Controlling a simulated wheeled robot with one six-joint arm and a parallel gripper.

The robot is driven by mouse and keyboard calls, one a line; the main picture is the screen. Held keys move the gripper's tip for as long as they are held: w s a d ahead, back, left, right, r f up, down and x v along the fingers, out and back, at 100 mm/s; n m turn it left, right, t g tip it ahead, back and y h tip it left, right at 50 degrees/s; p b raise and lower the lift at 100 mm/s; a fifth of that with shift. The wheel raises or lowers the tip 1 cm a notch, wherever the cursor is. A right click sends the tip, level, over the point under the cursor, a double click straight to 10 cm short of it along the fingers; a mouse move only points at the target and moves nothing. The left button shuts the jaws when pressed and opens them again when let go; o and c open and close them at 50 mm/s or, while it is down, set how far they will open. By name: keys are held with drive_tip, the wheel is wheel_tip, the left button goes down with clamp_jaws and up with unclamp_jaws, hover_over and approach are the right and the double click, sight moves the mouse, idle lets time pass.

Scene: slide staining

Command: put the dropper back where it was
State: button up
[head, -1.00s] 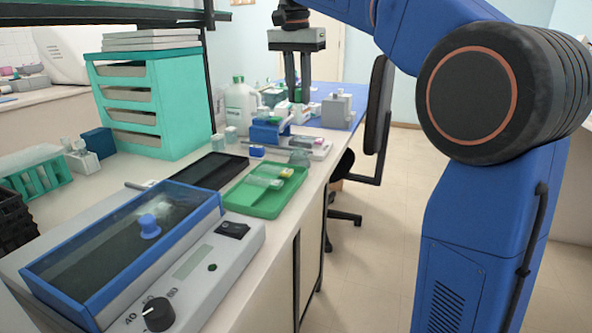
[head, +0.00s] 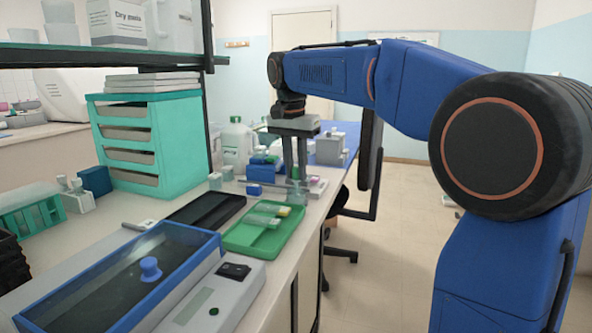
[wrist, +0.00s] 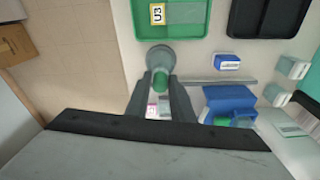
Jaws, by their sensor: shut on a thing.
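My gripper (head: 296,168) points straight down at the bench's right edge, with its fingers close together. In the wrist view, a small green piece, seemingly the dropper's bulb (wrist: 160,79), sits between the fingertips. The rest of the dropper is hidden. A greyish round container (head: 297,191) stands on the bench right below the fingertips. In the wrist view the round container (wrist: 160,57) lies just beyond the fingertips, overlapped by the green piece. I cannot tell whether the dropper is inside it.
The green tray (head: 243,241) with slides is in front, beside the black tray (head: 183,220). A blue rack (wrist: 222,98) and a small blue box (wrist: 228,62) are close to the fingers. A white bottle (head: 236,150) stands behind. Open floor lies right of the bench.

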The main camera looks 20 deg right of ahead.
sight(294, 182)
drive_tip(key=shift+f, duration=0.55)
drive_tip(key=o, duration=1)
drive_tip(key=shift+r, duration=0.1)
wheel_tip(294, 182, up, 13)
drive_tip(key=s+a, duration=0.1)
drive_tip(key=s+d+f+n+t, duration=0.2)
drive_tip(key=s+d+f+n, duration=0.2)
drive_tip(key=s+f, duration=1.2)
drive_tip(key=s+d+f+n+t+y, duration=0.1)
drive_tip(key=s+d+f+n, duration=0.3)
drive_tip(key=s+f, duration=1.2)
wheel_tip(294, 182, down, 3)
drive_tip(key=shift+s+r+n+t, duration=0.2)
drive_tip(key=shift+n+t, duration=0.2)
drive_tip(key=shift+n, duration=0.3)
